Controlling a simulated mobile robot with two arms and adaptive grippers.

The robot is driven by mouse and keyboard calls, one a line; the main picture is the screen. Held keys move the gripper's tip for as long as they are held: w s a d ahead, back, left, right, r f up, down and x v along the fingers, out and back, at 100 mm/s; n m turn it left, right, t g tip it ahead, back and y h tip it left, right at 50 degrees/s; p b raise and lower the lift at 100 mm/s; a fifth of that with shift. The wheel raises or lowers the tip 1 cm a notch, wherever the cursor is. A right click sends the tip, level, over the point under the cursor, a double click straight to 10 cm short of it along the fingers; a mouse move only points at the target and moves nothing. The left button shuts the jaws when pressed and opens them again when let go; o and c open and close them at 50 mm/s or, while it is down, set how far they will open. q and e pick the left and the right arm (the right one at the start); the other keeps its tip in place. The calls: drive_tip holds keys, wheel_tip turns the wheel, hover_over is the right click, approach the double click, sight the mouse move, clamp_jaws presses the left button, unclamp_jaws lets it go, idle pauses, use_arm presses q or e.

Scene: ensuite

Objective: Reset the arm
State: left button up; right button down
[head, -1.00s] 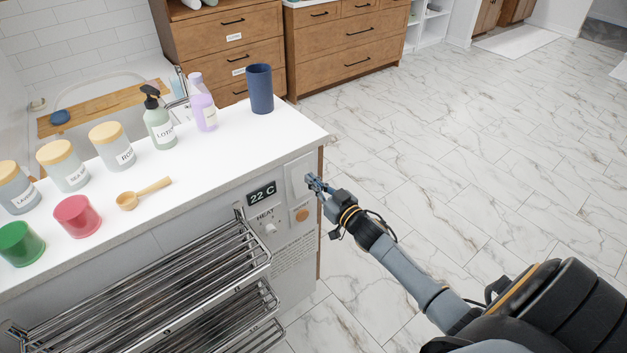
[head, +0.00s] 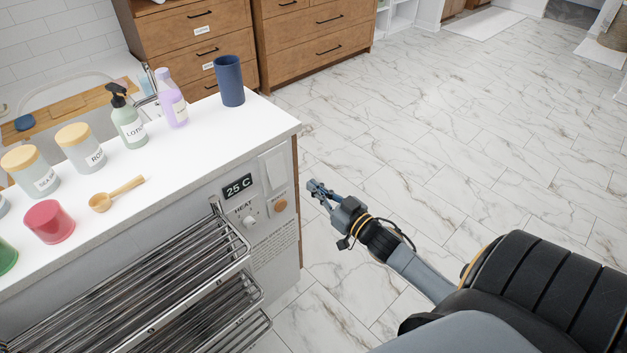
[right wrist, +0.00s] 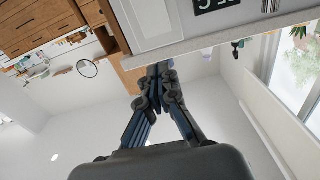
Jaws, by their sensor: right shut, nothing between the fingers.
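My right gripper (head: 316,188) is shut and empty. In the head view it hangs in the air just right of the control panel's end, apart from it. In the right wrist view its fingers (right wrist: 160,72) meet at the tips, below part of the panel. The panel carries a display (head: 238,187) reading 25 C, a white HEAT knob (head: 250,221), a white plate (head: 273,170) and a round orange-brown button (head: 280,205). My left gripper is in neither view.
The counter (head: 200,140) holds a blue cup (head: 229,82), a lotion bottle (head: 128,120), a purple bottle (head: 170,100), lidded jars, a wooden scoop (head: 115,195) and a red cup (head: 49,222). A metal rack (head: 150,290) juts from its front. Marble floor (head: 450,130) lies open to the right.

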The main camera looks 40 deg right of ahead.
drive_tip(key=shift+f, duration=0.1)
idle(0.3)
drive_tip(key=s+a+f+g+h, duration=0.1)
drive_tip(key=s+f+g, duration=0.3)
drive_tip(key=f, duration=0.7)
drive_tip(key=s+a+f+m+g+h, duration=0.1)
drive_tip(key=s+f+g, duration=0.1)
drive_tip(key=s+f, duration=0.65)
drive_tip(key=s+a+f+g, duration=0.1)
drive_tip(key=s+f+g, duration=0.15)
drive_tip(key=f, duration=1.05)
drive_tip(key=s+a+f+g, duration=0.3)
drive_tip(key=s+f, duration=0.2)
drive_tip(key=s, duration=0.4)
drive_tip(key=s+a+f+n+g, duration=0.1)
drive_tip(key=s+a+f+g, duration=0.2)
drive_tip(key=s, duration=0.6)
drive_tip(key=s+a+f+n+g, duration=0.1)
drive_tip(key=s+a+f+g, duration=0.2)
drive_tip(key=s+a+f, duration=0.2)
drive_tip(key=s+f, duration=0.3)
drive_tip(key=s, duration=0.2)
drive_tip(key=shift+a, duration=0.2)
